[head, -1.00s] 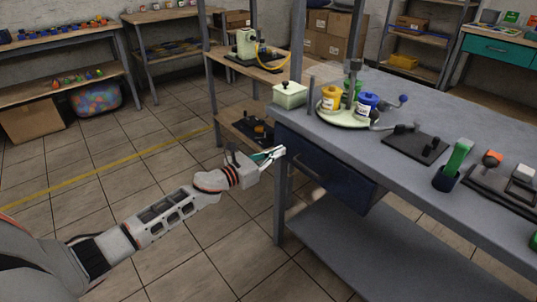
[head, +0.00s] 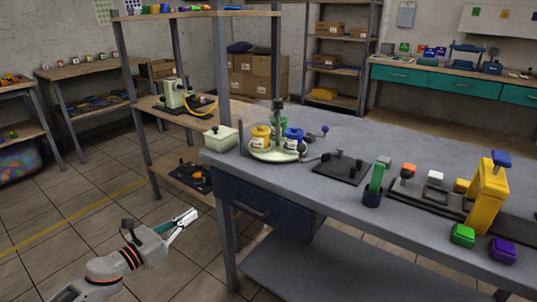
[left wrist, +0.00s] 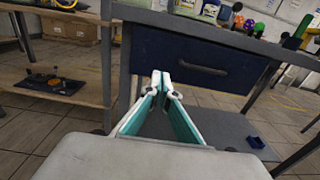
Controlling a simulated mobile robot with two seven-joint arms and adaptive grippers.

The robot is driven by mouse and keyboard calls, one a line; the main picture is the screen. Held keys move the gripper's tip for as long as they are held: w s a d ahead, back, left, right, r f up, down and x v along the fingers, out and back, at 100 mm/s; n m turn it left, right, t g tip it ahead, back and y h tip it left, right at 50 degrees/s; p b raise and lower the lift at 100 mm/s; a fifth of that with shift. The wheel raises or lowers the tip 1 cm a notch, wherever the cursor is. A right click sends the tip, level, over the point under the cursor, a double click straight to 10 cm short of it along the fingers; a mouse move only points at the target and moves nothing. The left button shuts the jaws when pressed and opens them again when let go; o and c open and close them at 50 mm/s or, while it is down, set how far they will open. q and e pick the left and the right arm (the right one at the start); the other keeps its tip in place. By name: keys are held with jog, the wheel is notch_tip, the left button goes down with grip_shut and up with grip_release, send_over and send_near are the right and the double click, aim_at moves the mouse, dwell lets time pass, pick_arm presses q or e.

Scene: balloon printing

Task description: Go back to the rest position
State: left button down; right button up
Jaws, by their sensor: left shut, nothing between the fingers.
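My left gripper (head: 190,221) is in the lower left of the head view, off the front left corner of the grey workbench (head: 345,220). In the left wrist view its white and teal fingers (left wrist: 158,80) meet at the tips, with nothing between them. It points toward the bench's dark blue drawer (head: 262,212), apart from it; the drawer also shows in the left wrist view (left wrist: 190,57) and looks closed. My right gripper is in neither view.
On the bench stand a pale green box (head: 221,139), a round turntable (head: 275,152) with colored jars, a black plate (head: 342,168) and a yellow press (head: 487,198). A wooden shelf (head: 160,108) stands behind the bench's left end. The tiled floor at left is clear.

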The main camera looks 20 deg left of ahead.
pick_arm(q)
jog(key=s+d+f+n+g+y+p, duration=0.1)
jog(key=s+d+n+p, duration=0.4)
jog(key=s+n, duration=0.7)
jog(key=s+d+f+n+g+y+p, duration=0.1)
jog(key=s+d+f+n+g+p, duration=0.2)
jog(key=s+d+n, duration=0.5)
jog(key=s+d+f+n+g+y+p, duration=0.1)
jog(key=s+d+f+n+p, duration=0.4)
jog(key=s+n, duration=1)
jog(key=shift+s+d+f+n+g+y+p, duration=0.3)
jog(key=shift+s+d+f+g+p, duration=0.1)
jog(key=shift+s+d+g+p, duration=0.35)
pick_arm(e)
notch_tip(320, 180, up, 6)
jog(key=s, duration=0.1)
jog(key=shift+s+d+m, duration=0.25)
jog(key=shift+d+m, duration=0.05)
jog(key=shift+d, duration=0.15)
pick_arm(q)
jog(key=shift+w, duration=0.1)
